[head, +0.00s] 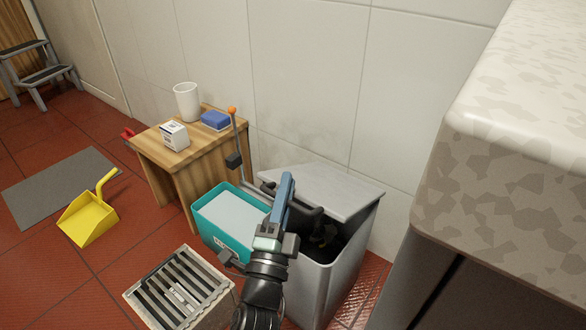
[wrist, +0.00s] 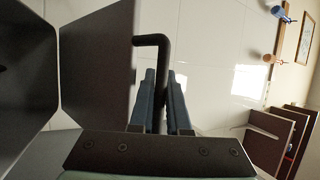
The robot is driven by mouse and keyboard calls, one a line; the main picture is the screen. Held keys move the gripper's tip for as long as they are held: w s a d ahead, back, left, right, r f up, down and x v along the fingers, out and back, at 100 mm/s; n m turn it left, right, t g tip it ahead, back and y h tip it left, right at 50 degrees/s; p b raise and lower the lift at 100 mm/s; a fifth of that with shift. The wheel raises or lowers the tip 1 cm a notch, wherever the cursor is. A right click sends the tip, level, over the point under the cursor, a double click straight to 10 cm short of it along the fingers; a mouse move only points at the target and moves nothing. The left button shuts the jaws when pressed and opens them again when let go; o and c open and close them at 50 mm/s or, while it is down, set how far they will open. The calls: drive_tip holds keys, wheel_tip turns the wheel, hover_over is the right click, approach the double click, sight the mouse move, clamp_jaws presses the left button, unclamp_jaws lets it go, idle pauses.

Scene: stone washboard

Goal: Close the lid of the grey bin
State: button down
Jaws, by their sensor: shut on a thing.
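The grey bin (head: 336,285) stands against the tiled wall in the head view. Its grey lid (head: 335,188) is partly raised and tilted, and the dark inside shows below it. A black bar handle (head: 313,210) runs along the lid's front. My gripper (head: 287,182) is at the left part of this handle, shut on it. In the wrist view the handle (wrist: 152,39) bends down between the two blue-grey fingers (wrist: 163,78). The dark panel beside it looks like the lid (wrist: 97,65).
A teal box (head: 205,216) stands left of the bin, with a floor drain (head: 178,285) in front. A wooden stool (head: 180,175) holds a cup, a small box and a blue block. A speckled stone counter (head: 500,200) closes off the right. A yellow dustpan (head: 87,220) lies on the floor.

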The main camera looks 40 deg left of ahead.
drive_tip(key=s+f+n+t+y+b, duration=0.1)
drive_tip(key=s+f+b, duration=0.4)
drive_tip(key=f+b, duration=0.7)
drive_tip(key=shift+a+f+n+t+y+b, duration=0.2)
drive_tip(key=shift+f+n+t+y+b, duration=0.1)
drive_tip(key=shift+n+y+b, duration=0.55)
drive_tip(key=shift+a+y, duration=0.1)
drive_tip(key=shift+y, duration=0.15)
drive_tip(key=c, duration=1)
unclamp_jaws()
drive_tip(key=shift+o, duration=0.6)
drive_tip(key=shift+w+d, duration=0.1)
drive_tip(key=shift+d, duration=0.1)
